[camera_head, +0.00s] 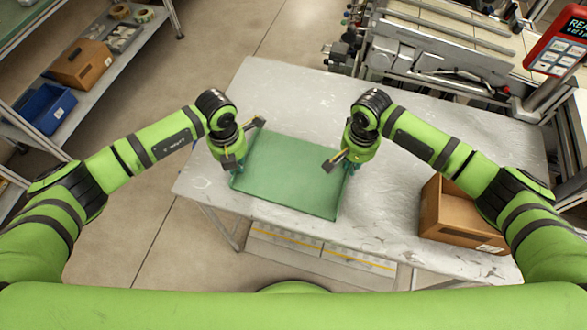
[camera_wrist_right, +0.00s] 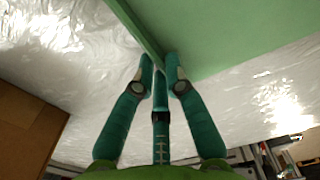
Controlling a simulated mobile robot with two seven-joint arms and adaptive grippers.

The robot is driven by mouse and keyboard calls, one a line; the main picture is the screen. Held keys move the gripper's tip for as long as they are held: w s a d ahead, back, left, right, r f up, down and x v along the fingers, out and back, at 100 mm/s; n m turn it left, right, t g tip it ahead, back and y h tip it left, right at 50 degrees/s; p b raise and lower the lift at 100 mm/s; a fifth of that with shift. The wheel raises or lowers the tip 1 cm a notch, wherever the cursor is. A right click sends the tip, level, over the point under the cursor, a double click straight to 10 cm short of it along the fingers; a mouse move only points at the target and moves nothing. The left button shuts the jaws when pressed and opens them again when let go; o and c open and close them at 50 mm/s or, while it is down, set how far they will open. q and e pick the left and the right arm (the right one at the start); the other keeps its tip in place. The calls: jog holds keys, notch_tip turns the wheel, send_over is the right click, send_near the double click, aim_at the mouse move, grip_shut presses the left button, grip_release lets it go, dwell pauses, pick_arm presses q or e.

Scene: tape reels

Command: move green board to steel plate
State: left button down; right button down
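The green board (camera_head: 288,178) is a flat rectangle over the pale grey, metallic-looking tabletop (camera_head: 290,90). Whether it rests there or is held slightly above is unclear. My left gripper (camera_head: 235,168) is at its left edge; its fingertips are too small and covered to judge. My right gripper (camera_head: 347,167) is at its right edge. In the right wrist view, the right gripper's teal fingers (camera_wrist_right: 160,62) are close together, pinching the edge of the board (camera_wrist_right: 225,30). I cannot make out a steel plate separate from the tabletop.
An open cardboard box (camera_head: 460,215) stands at the table's right front. A metal machine (camera_head: 440,50) and a red display panel (camera_head: 558,50) stand behind it. A shelf at upper left holds a brown box (camera_head: 82,65) and a blue bin (camera_head: 45,108). The tabletop behind the board is clear.

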pick_arm(q)
jog(key=shift+r, duration=0.15)
pick_arm(e)
jog(key=shift+r, duration=0.15)
